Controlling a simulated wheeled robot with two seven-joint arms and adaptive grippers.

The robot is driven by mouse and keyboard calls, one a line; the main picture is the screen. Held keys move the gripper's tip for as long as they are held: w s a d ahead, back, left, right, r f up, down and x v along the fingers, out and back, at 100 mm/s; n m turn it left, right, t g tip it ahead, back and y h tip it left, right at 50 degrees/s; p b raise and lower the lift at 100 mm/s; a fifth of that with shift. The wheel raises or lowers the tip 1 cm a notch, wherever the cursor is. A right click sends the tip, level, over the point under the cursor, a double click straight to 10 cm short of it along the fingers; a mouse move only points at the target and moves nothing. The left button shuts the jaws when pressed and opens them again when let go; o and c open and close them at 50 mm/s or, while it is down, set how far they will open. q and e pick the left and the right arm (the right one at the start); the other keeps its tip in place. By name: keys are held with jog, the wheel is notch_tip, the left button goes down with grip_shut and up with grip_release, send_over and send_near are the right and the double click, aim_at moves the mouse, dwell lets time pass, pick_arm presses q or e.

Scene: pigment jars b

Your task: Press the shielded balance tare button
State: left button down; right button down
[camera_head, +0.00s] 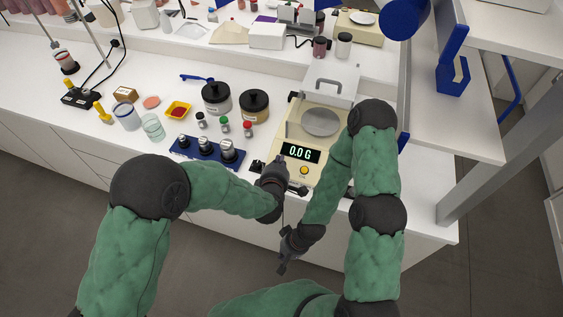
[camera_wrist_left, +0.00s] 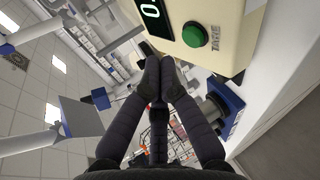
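The cream balance (camera_head: 285,133) stands on the white bench, its display (camera_head: 300,152) reading 0.0 G. A yellow button (camera_head: 304,170) shows below the display in the head view. In the left wrist view, a round green button (camera_wrist_left: 194,34) sits beside the TARE label (camera_wrist_left: 215,38) on the balance front; I cannot make it out in the head view. My left gripper (camera_head: 281,160) is at the balance's front left corner. In the wrist view its fingertips (camera_wrist_left: 160,62) meet, empty, beside the panel and apart from the green button. My right gripper (camera_head: 282,266) hangs low before the bench; its opening is unclear.
A blue block with several metal weights (camera_head: 205,148) stands left of the balance. Behind it are small vials, two black-lidded jars (camera_head: 254,104) and a yellow tray (camera_head: 178,110). The balance carries a round pan (camera_head: 320,121) and a raised clear shield (camera_head: 331,82).

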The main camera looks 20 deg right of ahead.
pick_arm(q)
jog(key=r, duration=0.1)
jog(key=s+r+p, duration=0.1)
jog(key=r, duration=0.1)
jog(key=a+r+p, duration=0.1)
jog(key=shift+s+r, duration=0.2)
jog(key=shift+s, duration=0.05)
dwell(0.8)
